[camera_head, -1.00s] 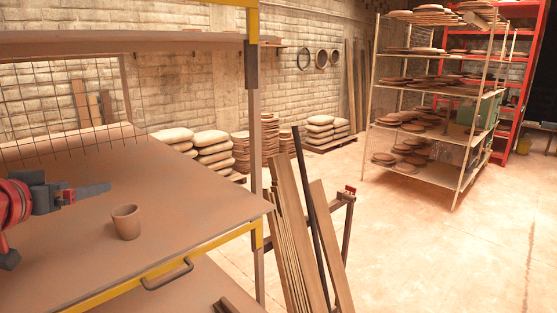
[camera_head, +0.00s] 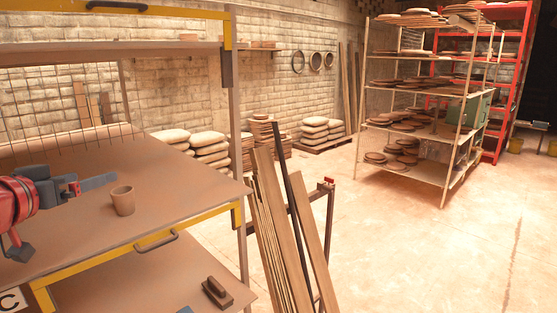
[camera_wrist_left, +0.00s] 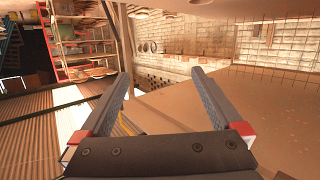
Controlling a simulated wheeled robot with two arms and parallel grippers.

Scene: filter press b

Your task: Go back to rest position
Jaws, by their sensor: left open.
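My left gripper (camera_head: 94,184) reaches in from the left above the upper shelf board of the yellow-edged rack in the head view. Its dark fingers point right, and a red piece shows at the finger base. In the left wrist view the two fingers of my left gripper (camera_wrist_left: 162,82) are spread wide with nothing between them. A small brown clay cup (camera_head: 123,200) stands upright on the board, just right of the fingertips in the head picture. Whether they touch cannot be told. My right gripper is out of view.
The rack's yellow front edge (camera_head: 105,260) carries a handle (camera_head: 157,241). A wooden block tool (camera_head: 217,292) lies on the lower board. Planks (camera_head: 283,230) lean beside the rack. A shelf with clay discs (camera_head: 400,113) stands at the back right. Open floor (camera_head: 410,260) lies right.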

